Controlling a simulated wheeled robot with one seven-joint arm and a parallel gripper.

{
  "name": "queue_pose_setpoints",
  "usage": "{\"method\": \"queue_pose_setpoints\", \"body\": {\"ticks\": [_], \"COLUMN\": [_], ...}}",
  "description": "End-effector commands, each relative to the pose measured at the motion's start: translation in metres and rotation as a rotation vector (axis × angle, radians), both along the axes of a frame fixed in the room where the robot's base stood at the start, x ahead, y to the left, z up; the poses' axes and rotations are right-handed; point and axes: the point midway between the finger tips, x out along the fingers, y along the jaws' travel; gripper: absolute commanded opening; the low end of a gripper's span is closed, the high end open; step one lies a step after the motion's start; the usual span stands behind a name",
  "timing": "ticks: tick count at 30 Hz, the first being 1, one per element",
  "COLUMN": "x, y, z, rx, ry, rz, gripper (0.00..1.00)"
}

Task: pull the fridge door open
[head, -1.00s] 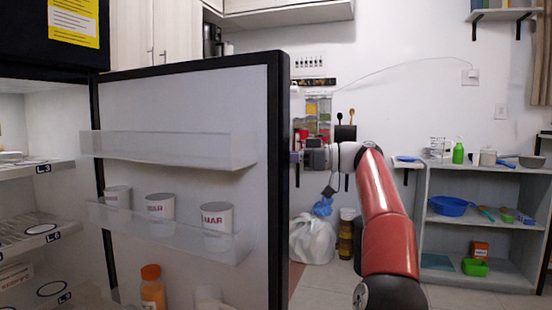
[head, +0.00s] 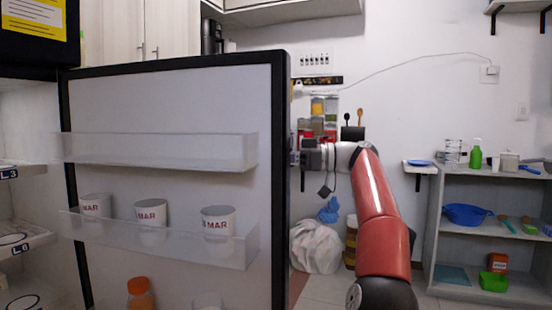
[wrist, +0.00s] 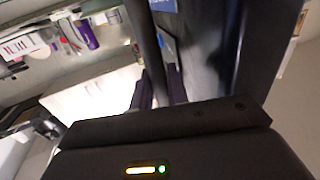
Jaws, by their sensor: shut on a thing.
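The fridge door (head: 185,95) stands open, its white inner face and black border towards me in the head view. Its hinge side is at the left, beside the fridge interior (head: 25,190). My gripper (head: 303,160) is at the door's free right edge, partly hidden behind it. In the wrist view a dark handle bar (wrist: 150,45) runs between the purple fingers of my gripper (wrist: 160,90), which is shut on it. The handle itself is hidden by the door in the head view.
Door shelves hold white cups (head: 151,215) and an orange-capped bottle (head: 140,293). A white bag (head: 316,247) lies on the floor beyond the door. A grey shelf unit (head: 430,235) stands at the right. Some floor shows between them.

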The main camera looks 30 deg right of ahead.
Motion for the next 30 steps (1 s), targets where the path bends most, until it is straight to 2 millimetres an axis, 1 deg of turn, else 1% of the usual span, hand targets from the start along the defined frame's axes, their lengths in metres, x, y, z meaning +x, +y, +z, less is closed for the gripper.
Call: {"method": "queue_pose_setpoints", "body": {"ticks": [13, 14, 18, 26, 30], "x": [0.0, 0.0, 0.0, 0.0, -0.007], "y": [0.0, 0.0, 0.0, -0.001, -0.011], "z": [0.0, 0.0, 0.0, 0.0, 0.001], "rx": [0.0, 0.0, 0.0, 0.0, 0.0], "ry": [0.001, 0.001, 0.001, 0.001, 0.0], "rz": [-0.003, -0.003, -0.003, -0.002, -0.005], "gripper": [0.0, 0.17, 0.35, 0.35, 0.35]}}
